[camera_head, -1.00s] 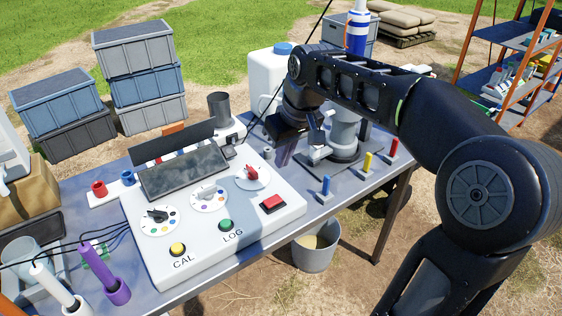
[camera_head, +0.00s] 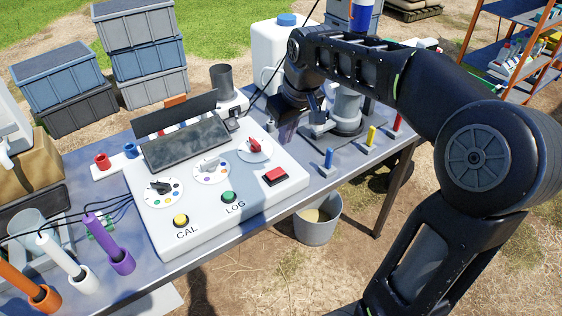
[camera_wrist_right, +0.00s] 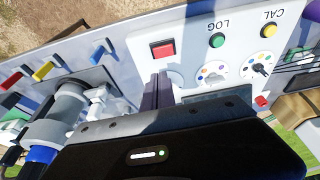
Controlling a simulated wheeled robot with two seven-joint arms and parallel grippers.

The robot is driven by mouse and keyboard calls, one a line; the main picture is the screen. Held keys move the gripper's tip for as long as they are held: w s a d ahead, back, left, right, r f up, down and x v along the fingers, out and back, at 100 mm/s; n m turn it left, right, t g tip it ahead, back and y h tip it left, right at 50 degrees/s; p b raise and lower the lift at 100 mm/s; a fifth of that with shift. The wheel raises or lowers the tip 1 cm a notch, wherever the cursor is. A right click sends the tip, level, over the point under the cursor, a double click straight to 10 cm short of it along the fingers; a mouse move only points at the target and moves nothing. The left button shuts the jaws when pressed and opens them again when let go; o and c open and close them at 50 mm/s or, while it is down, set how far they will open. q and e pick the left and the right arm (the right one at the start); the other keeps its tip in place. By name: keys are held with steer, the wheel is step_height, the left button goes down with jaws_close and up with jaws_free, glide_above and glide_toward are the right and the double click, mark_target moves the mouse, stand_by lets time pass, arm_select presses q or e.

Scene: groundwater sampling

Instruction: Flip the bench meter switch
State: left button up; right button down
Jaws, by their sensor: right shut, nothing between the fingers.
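The bench meter (camera_head: 205,240) is a white sloped box on the table with a dark screen, dial knobs, a yellow CAL button (camera_head: 181,221) and a green LOG button (camera_head: 228,197). Its red square switch (camera_head: 275,176) sits near the right end of the panel. The switch also shows in the right wrist view (camera_wrist_right: 162,50), beyond the fingertips. My right gripper (camera_head: 286,134) is shut and empty, above the meter's far right edge, behind the switch. In the wrist view its fingers (camera_wrist_right: 157,88) point toward the panel, apart from the switch. My left gripper is out of view.
A red-pointer dial (camera_head: 254,148) lies close to my right gripper. Blue, yellow and red toggles (camera_head: 328,162) stand to the right, with a grey and white device (camera_head: 346,110) behind. Coloured probes in holders (camera_head: 122,260) stand at the left front. A bucket (camera_head: 318,224) stands below.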

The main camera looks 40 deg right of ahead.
mark_target(279, 170)
steer(key=x, duration=0.3)
steer(key=p+x, duration=0.1)
steer(key=x, duration=0.3)
steer(key=s+x, duration=0.1)
steer(key=x, duration=0.3)
steer(key=shift+f+p, duration=0.15)
steer(key=shift+p, duration=0.2)
steer(key=shift+f, duration=0.2)
